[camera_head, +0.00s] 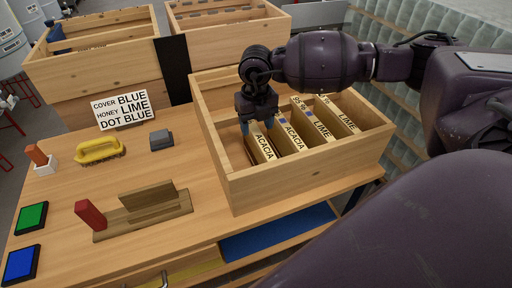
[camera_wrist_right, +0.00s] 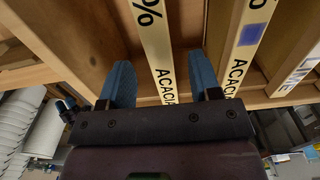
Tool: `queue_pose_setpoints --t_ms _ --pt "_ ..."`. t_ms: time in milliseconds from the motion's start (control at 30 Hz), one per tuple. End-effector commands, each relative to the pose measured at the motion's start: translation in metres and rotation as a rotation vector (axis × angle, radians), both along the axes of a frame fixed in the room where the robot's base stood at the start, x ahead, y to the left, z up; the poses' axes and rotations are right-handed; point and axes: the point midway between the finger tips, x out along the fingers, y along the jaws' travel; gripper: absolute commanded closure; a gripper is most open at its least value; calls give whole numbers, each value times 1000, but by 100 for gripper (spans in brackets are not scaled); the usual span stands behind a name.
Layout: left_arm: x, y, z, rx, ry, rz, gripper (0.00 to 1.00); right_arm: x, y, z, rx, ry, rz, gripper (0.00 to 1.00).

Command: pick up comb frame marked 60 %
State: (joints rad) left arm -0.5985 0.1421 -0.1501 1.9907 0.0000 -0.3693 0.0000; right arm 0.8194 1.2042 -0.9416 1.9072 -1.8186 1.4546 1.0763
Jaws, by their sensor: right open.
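Several wooden comb frames hang in an open wooden box. Their top bars read ACACIA or LIME. My right gripper (camera_head: 258,126) is open above the leftmost ACACIA frame (camera_head: 264,148). In the right wrist view its blue fingers (camera_wrist_right: 163,84) stand on either side of that ACACIA top bar (camera_wrist_right: 156,48), which carries a "%" sign; its number is cut off. The second ACACIA frame (camera_head: 293,138) has a blue mark and lies just right of the fingers. One LIME frame (camera_head: 322,128) seems to read 95 %. I cannot read 60 % on any frame. My left gripper is out of view.
The box (camera_head: 290,188) has high walls around the frames. On the table are a sign (camera_head: 122,106) reading COVER BLUE, HONEY LIME, DOT BLUE, a yellow brush (camera_head: 99,150), a wooden stand (camera_head: 145,212), and green (camera_head: 31,218) and blue (camera_head: 22,263) pads. More wooden boxes stand behind.

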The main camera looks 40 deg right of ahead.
Motion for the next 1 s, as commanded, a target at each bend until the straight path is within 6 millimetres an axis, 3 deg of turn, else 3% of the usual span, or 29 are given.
queue_pose_setpoints --t_ms 200,467,833,1000 --pt "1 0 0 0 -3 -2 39 1 0 -29 1 2 0 43" --pt "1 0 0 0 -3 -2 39 2 0 -32 1 0 0 43" --pt "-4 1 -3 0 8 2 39 1 0 -32 1 0 0 99" --pt "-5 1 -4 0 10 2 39 1 0 -32 1 0 0 100"
